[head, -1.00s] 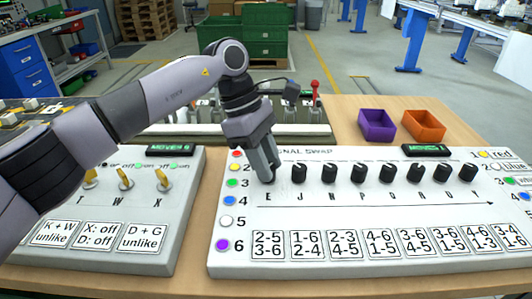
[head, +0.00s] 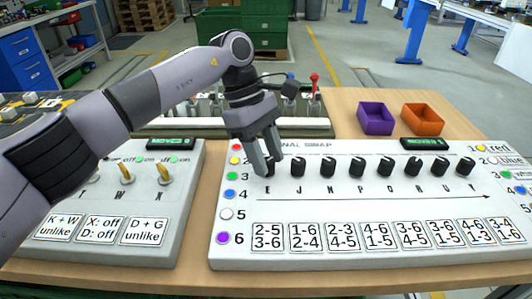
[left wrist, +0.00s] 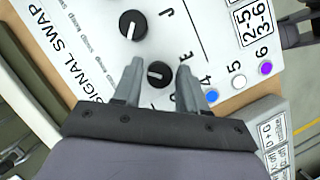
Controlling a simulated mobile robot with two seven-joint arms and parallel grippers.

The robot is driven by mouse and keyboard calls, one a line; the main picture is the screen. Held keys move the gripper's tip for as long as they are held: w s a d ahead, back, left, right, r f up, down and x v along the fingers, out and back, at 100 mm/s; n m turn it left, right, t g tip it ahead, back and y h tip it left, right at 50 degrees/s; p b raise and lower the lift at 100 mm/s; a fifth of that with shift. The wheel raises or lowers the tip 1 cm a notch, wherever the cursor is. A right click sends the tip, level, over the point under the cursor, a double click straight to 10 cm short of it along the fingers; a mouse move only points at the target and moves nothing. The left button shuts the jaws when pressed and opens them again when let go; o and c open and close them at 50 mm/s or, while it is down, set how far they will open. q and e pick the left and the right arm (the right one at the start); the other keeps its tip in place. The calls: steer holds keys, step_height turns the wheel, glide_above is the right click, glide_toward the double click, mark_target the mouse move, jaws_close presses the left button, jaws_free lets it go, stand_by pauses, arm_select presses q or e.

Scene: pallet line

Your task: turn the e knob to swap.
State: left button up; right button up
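The signal swap panel (head: 340,205) is a white sloped box with a row of black knobs, letters below them and number cards along the front. The e knob (left wrist: 158,72) is the leftmost, black with a white pointer line, above the card reading 2-5, 3-6. My left gripper (head: 266,168) points down over it, and its fingers partly hide it in the head view. In the left wrist view the gripper's fingers (left wrist: 158,80) stand on either side of the knob, open, with small gaps visible. My right gripper is in neither view.
The J knob (head: 298,168) is close to the right. Coloured dots (head: 230,194) run down the panel's left edge. A grey switch box (head: 130,215) stands left. Behind are a lever box (head: 316,125), a purple tray (head: 376,120) and an orange tray (head: 422,121).

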arm_select(q)
steer(key=shift+o, duration=0.6)
steer(key=v, duration=0.7)
steer(key=shift+s, duration=0.1)
